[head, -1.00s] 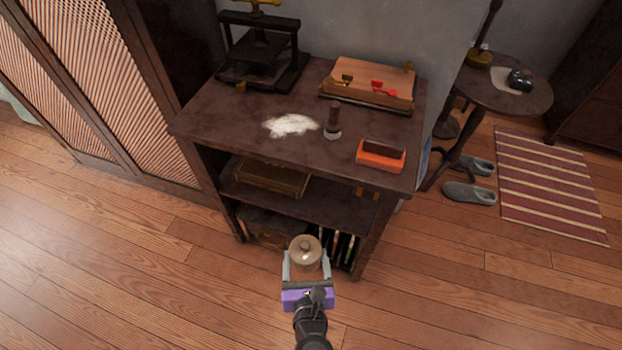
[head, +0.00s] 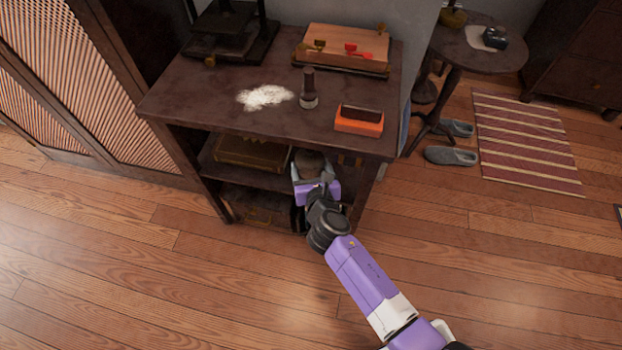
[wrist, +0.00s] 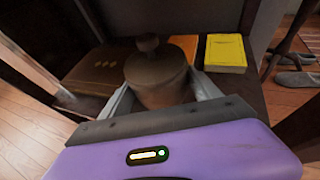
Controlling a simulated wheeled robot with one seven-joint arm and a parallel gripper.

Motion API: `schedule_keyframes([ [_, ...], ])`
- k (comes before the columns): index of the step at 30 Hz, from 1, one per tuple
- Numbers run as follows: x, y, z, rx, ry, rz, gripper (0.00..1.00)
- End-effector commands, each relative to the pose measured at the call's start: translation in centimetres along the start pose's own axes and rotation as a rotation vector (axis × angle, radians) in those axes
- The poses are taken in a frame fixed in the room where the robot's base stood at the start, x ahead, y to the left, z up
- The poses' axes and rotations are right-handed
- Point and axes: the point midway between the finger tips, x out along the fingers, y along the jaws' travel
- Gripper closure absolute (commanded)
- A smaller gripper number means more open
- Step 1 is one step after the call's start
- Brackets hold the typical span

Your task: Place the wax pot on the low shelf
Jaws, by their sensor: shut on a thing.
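The wax pot (head: 309,160) is a brownish round pot with a knobbed lid, which shows clearly in the wrist view (wrist: 158,78). My gripper (head: 313,176) is shut on its sides and holds it upright. In the head view the pot is inside the open front of the dark cabinet, at the low shelf (head: 222,173) below the top. The shelf board also shows in the wrist view (wrist: 243,87). The pot's base is hidden behind my gripper, so I cannot tell whether it touches the shelf.
A brown box (wrist: 100,70) lies left of the pot, and a yellow book (wrist: 225,52) lies behind it to the right. The cabinet top (head: 200,105) overhangs the shelf. An orange box (head: 359,122) sits on that top.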

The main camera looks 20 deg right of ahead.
Motion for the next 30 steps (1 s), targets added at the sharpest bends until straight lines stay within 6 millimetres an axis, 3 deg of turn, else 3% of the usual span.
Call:
schedule_keyframes([
  [1,0.3,0.1,-1.1,-0.003,0.002,0.002,0.94],
  [8,0.6,0.1,-1.9,-0.001,0.001,0.002,0.94],
  [17,2.2,0.1,-5.7,-0.001,0.001,0.002,0.94],
  [30,2.7,-0.1,-5.9,-0.001,0.001,0.001,0.94],
])
